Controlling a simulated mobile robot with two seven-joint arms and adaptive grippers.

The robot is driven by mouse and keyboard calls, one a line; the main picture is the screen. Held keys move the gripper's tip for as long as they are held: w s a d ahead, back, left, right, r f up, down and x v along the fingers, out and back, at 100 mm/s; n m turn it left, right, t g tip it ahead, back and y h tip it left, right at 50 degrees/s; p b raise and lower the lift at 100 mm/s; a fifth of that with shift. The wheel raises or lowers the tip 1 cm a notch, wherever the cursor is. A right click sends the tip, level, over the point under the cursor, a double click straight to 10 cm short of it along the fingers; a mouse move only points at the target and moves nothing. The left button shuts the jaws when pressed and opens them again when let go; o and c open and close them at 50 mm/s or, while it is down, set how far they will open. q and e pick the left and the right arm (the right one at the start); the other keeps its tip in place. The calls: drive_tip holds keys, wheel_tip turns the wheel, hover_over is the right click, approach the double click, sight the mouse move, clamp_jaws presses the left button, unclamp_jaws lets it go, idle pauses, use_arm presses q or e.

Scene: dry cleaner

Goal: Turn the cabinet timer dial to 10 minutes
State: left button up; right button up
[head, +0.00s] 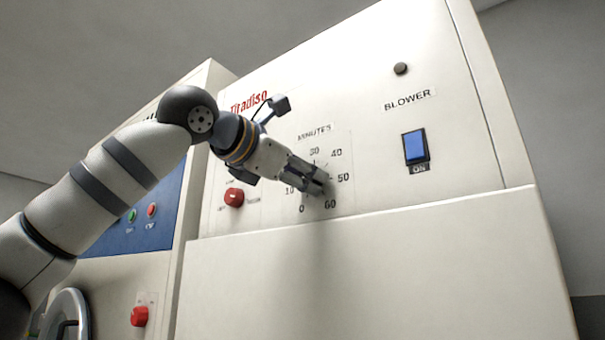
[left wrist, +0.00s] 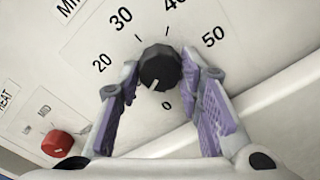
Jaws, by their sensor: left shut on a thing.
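The black timer dial (left wrist: 158,68) sits on the cabinet's white panel, ringed by numbers from 0 to 60 under the word MINUTES (head: 314,130). My left gripper (left wrist: 163,82) is shut on the dial, with its purple-padded fingers on either side of it. In the left wrist view the dial's white mark points down and slightly left, between the 0 (left wrist: 166,105) and where my left finger hides the 10. In the head view my left gripper (head: 318,186) covers most of the dial; the 10 (head: 290,190) shows left of it. My right gripper is not in view.
A red knob (head: 234,197) sits left of the timer and shows in the left wrist view (left wrist: 57,144). A blue BLOWER switch (head: 415,146) is at the right. A panel ledge (head: 365,216) runs below the dial. A blue-panelled machine (head: 165,200) stands left.

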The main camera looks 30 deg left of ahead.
use_arm(q)
drive_tip(key=shift+m, duration=1)
drive_tip(key=o, duration=1.2)
drive_tip(key=s, duration=0.8)
drive_tip(key=s+a, duration=0.1)
drive_tip(key=s, duration=0.3)
